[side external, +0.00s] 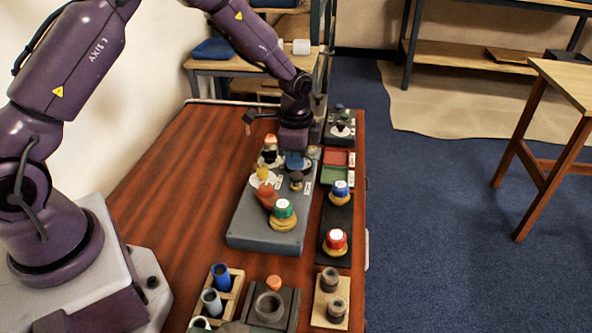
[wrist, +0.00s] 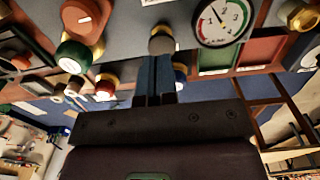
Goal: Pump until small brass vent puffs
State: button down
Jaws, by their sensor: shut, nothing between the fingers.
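My gripper (side external: 297,162) is over the far part of a grey manifold panel (side external: 262,235). In the wrist view its blue fingers (wrist: 157,85) are together with nothing between them. A small dark knob with a brass-coloured base (side external: 296,180) stands just in front of the fingers; a dark round knob (wrist: 162,40) shows close to the fingertips in the wrist view. Whether they touch it I cannot tell. A round pressure gauge (wrist: 222,18) shows its needle near the low numbers. I cannot tell which fitting is the small brass vent, and no puff is visible.
On the panel are an orange-red handle (side external: 267,195) and a green-topped brass knob (side external: 283,212). Blue-topped (side external: 340,190) and red-topped (side external: 335,241) knobs stand to the right, by red and green trays (side external: 337,158). Holders with cylinders (side external: 222,275) fill the near edge. The table's left side is clear.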

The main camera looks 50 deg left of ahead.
aim_at(296, 175)
notch_tip(296, 175, up, 10)
dwell(0.3)
jog(key=shift+w, duration=0.1)
jog(key=s+d+r+n+t, duration=0.1)
jog(key=s+r+n+t, duration=0.1)
jog(key=s+r, duration=0.3)
jog(key=s+d+r+n+t, duration=0.1)
jog(key=s+r+n, duration=0.3)
jog(key=s, duration=0.7)
jog(key=s+d+r+n+t, duration=0.1)
jog(key=s+r+n+t, duration=0.1)
jog(key=s+r, duration=0.4)
jog(key=s+n, duration=0.1)
jog(key=s, duration=0.1)
jog(key=shift+s+r+t, duration=0.15)
jog(key=shift+s+t, duration=0.15)
